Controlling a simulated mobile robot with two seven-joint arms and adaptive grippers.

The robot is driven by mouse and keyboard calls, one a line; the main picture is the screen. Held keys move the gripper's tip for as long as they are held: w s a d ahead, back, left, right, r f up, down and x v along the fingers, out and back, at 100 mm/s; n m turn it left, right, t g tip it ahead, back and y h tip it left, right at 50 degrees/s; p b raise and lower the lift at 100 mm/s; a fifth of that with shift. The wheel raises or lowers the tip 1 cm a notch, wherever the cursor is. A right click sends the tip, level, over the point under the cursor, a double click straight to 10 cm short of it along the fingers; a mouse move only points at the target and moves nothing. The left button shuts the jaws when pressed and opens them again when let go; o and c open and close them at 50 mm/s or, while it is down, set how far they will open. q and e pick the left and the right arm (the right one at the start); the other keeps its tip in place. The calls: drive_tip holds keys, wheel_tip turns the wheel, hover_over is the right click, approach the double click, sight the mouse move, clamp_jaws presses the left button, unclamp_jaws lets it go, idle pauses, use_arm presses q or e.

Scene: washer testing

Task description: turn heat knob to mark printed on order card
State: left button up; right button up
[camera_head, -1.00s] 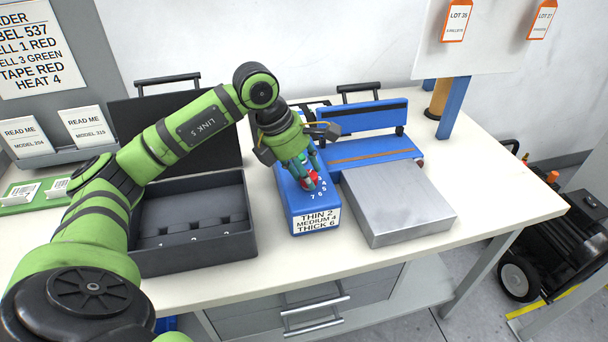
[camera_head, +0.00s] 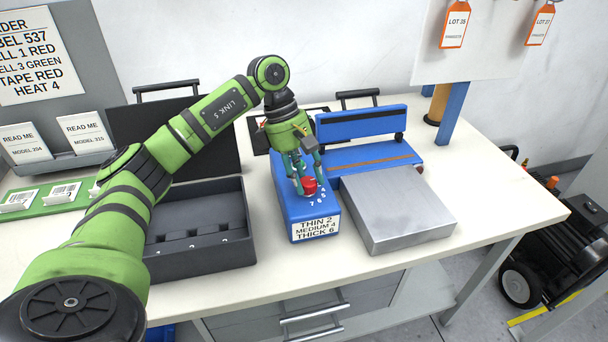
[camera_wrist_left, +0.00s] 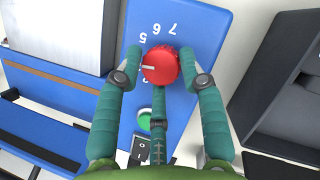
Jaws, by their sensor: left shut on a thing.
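The red heat knob (camera_head: 309,186) sits on top of the blue box (camera_head: 318,219), whose front label reads THIN 2, MEDIUM 4, THICK 6. My left gripper (camera_head: 304,189) reaches down from above with its fingers around the knob, shut on it. In the left wrist view the knob (camera_wrist_left: 161,66) lies between the teal fingers (camera_wrist_left: 161,60). Its white pointer line points left, past the printed 5; the mark there is hidden behind a finger. Marks 5, 6 and 7 are readable. The order card (camera_head: 36,52) at upper left reads HEAT 4.
A green button (camera_wrist_left: 146,118) and a black switch (camera_wrist_left: 140,148) are on the box near the fingers. A black open case (camera_head: 200,262) stands left, a metal block (camera_head: 398,208) right, and a blue sealer bar (camera_head: 362,122) behind. The table front is clear.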

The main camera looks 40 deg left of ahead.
use_arm(q)
drive_tip(key=shift+d+f+m+g, duration=0.1)
drive_tip(key=shift+d+m+g, duration=0.2)
drive_tip(key=shift+m, duration=0.3)
drive_tip(key=o, duration=1.1)
drive_tip(key=shift+s, duration=0.1)
drive_tip(key=shift+d, duration=0.1)
drive_tip(key=shift+a+r, duration=0.3)
drive_tip(key=shift+r, duration=0.05)
drive_tip(key=v, duration=1.1)
drive_tip(key=shift+d+r, duration=0.1)
drive_tip(key=shift+r, duration=0.15)
